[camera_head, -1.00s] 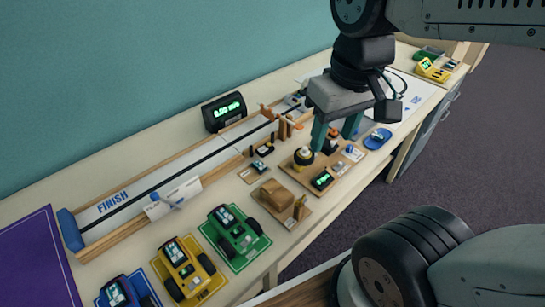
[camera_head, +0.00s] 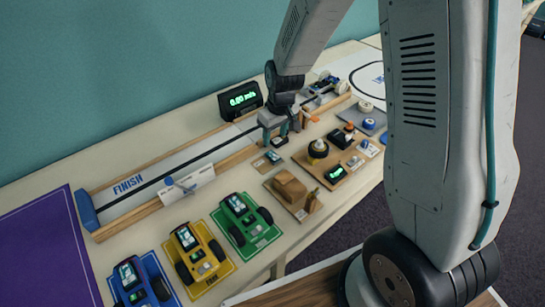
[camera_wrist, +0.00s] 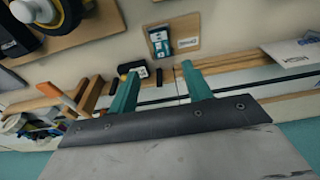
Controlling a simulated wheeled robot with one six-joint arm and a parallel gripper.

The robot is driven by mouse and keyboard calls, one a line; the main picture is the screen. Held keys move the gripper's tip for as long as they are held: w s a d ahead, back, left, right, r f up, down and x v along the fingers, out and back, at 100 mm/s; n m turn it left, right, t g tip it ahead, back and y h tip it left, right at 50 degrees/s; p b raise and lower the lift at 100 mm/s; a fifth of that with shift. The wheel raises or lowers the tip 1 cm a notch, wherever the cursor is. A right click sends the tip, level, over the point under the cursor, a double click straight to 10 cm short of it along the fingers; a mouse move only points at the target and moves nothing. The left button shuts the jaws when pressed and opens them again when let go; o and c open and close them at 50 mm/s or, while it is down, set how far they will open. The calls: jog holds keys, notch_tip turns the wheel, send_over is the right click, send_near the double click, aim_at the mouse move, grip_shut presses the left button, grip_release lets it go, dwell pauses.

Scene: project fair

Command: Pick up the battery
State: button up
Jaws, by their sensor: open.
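No part can be read for certain as the battery. A small dark block with a teal and white face (camera_wrist: 160,41) lies on a brown card (camera_wrist: 186,31) in the wrist view; it may be the battery. The same card shows in the head view (camera_head: 259,164), just in front of the track. My gripper (camera_wrist: 159,71) is open, its two teal fingers apart with nothing held between them. In the head view my gripper (camera_head: 281,135) is low over the track's near edge, behind the card. A small black box (camera_wrist: 137,71) shows near one fingertip.
The long track (camera_head: 150,199) with wooden rails runs along the wall. A display (camera_head: 241,100) stands behind it. A wooden board (camera_head: 350,157) with parts lies to the right. Blue, yellow and green model cars (camera_head: 238,219) stand along the near edge.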

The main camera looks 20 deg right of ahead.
aim_at(273, 155)
jog(key=f, duration=0.8)
jog(key=shift+a, duration=0.25)
jog(key=c, duration=1.1)
